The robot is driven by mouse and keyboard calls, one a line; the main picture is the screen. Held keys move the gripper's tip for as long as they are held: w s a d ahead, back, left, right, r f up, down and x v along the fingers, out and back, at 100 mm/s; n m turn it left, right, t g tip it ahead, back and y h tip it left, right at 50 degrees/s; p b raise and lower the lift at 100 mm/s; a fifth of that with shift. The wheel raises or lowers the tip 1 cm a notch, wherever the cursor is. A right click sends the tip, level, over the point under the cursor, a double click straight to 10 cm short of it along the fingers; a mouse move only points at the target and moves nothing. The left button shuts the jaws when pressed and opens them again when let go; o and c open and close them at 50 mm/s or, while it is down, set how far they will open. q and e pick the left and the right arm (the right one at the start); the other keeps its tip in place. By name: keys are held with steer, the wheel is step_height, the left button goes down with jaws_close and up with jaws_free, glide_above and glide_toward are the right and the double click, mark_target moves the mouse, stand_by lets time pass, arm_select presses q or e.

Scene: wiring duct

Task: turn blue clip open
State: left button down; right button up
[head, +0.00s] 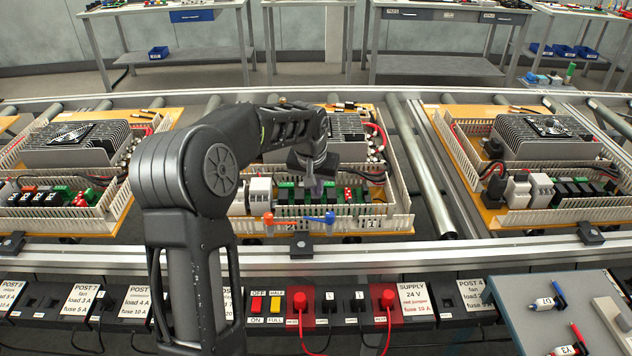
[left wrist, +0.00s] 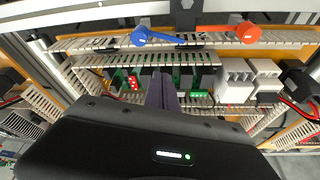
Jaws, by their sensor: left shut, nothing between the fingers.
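The blue clip (head: 328,217) sits on the front wall of the middle wiring duct, its thin lever lying about level and pointing left. In the left wrist view the blue clip (left wrist: 143,37) is at the top, with its lever pointing right. An orange-red clip (head: 269,218) sits to its left on the same wall; it also shows in the left wrist view (left wrist: 246,32). My left gripper (head: 315,188) points down above the terminals behind the blue clip, apart from it. Its fingers (left wrist: 162,82) are shut and empty. My right gripper is out of view.
Green terminals (head: 290,195) and white duct walls (head: 400,215) lie close around the gripper. A finned grey unit (head: 345,135) stands behind. A rail (head: 440,246) and a switch panel (head: 440,295) run along the front. Similar boards stand left and right.

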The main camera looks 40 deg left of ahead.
mark_target(320, 205)
arm_select(q)
steer(key=x, duration=0.5)
steer(key=shift+a+f+p, duration=0.1)
steer(key=shift+f+p, duration=0.2)
steer(key=s, duration=0.1)
steer(key=s+d, duration=0.1)
steer(key=shift+s+p, duration=0.4)
steer(key=shift+s+d+f, duration=0.1)
steer(key=shift+s+d, duration=0.1)
steer(key=shift+s, duration=0.15)
